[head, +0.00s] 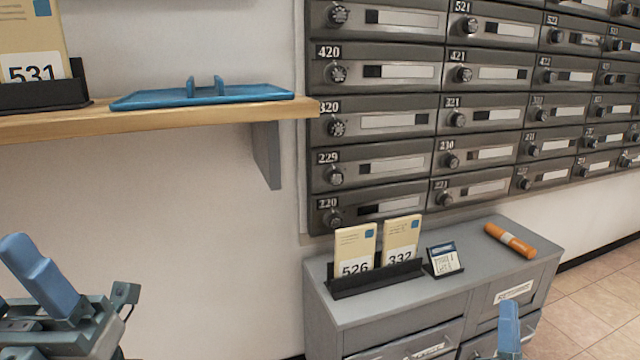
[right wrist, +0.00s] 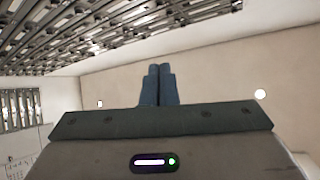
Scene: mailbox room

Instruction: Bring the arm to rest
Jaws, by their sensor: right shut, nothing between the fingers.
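My right gripper (head: 509,318) shows at the bottom edge of the head view, in front of the grey cabinet. In the right wrist view its two dark blue fingers (right wrist: 158,84) stand pressed together with nothing between them. My left gripper (head: 22,248) is at the lower left of the head view, below the wooden shelf. Its blue finger part points up and left; whether its fingers are apart I cannot tell. Neither gripper visibly touches anything.
The grey cabinet (head: 330,312) carries a black rack (head: 375,279) with envelopes 526 and 332, a small sign (head: 444,259) and an orange tube (head: 510,240). The wooden shelf (head: 200,122) holds a blue tray (head: 205,98) and envelope 531 (head: 33,45). Mailboxes (head: 400,120) cover the wall.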

